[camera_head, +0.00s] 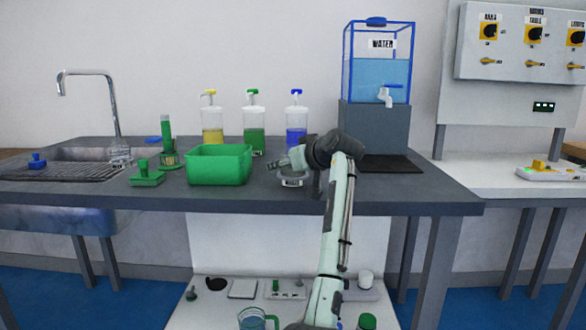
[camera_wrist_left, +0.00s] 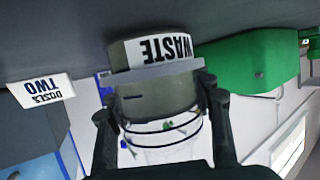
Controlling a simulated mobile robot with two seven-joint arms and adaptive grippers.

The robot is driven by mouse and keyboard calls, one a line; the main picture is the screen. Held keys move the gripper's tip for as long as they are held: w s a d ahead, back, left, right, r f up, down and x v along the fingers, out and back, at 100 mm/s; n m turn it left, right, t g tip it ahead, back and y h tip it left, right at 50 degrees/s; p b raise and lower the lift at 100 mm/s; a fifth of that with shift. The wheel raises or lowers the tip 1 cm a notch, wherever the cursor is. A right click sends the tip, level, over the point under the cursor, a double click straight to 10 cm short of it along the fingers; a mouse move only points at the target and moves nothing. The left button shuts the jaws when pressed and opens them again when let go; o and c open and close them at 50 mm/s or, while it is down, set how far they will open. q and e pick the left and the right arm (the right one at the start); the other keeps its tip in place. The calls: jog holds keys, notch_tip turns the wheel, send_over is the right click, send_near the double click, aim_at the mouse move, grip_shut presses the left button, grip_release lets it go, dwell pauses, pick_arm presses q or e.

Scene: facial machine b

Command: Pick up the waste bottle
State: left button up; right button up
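The waste bottle (camera_wrist_left: 160,90) has a grey collar and a label reading WASTE, upside down in the left wrist view. In the left wrist view the two fingers of my left gripper (camera_wrist_left: 160,108) stand on either side of the bottle. They are very close to its sides; firm contact cannot be told. The bottle appears to be at counter level. My right gripper is not in view.
The green bin (camera_head: 219,165) stands close left of the bottle. Behind are yellow, green and blue pump bottles (camera_head: 254,130). The water tank (camera_head: 377,70) stands on a grey block at right. A sink (camera_head: 90,155) is at left. A lower shelf holds a jug (camera_head: 256,320).

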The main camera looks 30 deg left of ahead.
pick_arm(q)
jog(key=c, duration=0.8)
